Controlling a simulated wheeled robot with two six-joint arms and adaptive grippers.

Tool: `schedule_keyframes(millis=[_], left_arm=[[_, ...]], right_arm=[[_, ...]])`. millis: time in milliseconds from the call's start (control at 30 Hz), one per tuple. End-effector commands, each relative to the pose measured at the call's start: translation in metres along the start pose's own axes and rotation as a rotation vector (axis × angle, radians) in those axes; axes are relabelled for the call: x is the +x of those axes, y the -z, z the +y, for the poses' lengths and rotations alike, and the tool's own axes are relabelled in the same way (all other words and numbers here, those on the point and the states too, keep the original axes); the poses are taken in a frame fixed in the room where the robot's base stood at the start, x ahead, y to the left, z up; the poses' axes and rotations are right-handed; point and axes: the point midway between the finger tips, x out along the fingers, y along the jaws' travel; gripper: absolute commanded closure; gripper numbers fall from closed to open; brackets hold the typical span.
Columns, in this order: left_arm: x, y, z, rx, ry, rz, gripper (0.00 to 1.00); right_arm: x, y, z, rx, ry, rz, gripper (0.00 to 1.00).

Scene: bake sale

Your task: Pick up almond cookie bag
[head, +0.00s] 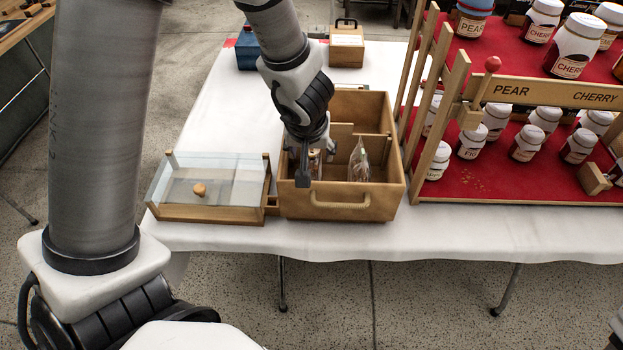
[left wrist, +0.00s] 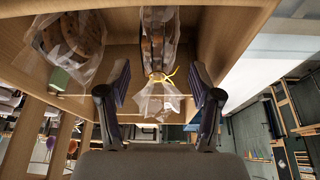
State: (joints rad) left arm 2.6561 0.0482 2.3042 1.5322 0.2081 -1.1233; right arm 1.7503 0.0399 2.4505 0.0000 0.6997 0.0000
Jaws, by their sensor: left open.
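Two clear cookie bags stand in the wooden crate (head: 340,210). One bag (left wrist: 160,40), tied with a yellow tie, lies between the open fingers of my left gripper (left wrist: 160,95) in the left wrist view. In the head view my left gripper (head: 308,165) points down into the crate's left part and mostly hides this bag. The other bag (head: 359,161) stands to its right; in the left wrist view this bag (left wrist: 72,42) shows round brown cookies at upper left. I cannot read which bag is almond. My right gripper is not in view.
A low wooden case with a glass lid (head: 225,180) adjoins the crate on the left. A jar rack with red shelves (head: 470,185) stands close on the right. A blue box (head: 247,50) and a wooden box (head: 346,48) stand behind. The white tablecloth (head: 215,110) is clear at back left.

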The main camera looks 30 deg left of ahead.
Motion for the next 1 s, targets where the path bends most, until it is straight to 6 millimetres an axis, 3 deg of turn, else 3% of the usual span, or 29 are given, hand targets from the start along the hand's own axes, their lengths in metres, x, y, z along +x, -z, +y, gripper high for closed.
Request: schedule_keyframes(millis=[33,67,267,300,400,433,867,1000], left_arm=[[0.016,-0.003,0.0,0.0,-0.001,0.0,0.35],[0.018,-0.003,0.0,0.0,-0.001,0.0,0.35],[0.015,0.0,0.0,0.001,0.0,0.0,0.35],[0.015,0.0,0.0,0.002,0.0,0.0,0.43],[0.015,0.0,0.0,0.002,0.0,0.0,0.76],[0.015,-0.001,0.0,0.002,0.0,0.0,0.82],[0.015,-0.001,0.0,0.002,0.0,-0.001,0.82],[0.004,0.004,0.0,0.002,0.0,0.0,0.82]], right_arm=[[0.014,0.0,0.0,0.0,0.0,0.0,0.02],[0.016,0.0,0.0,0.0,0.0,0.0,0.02],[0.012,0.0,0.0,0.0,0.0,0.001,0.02],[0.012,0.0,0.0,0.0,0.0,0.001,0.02],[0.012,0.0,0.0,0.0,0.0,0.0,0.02],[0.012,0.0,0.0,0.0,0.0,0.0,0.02],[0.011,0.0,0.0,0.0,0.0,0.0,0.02],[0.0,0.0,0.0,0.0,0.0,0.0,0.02]])
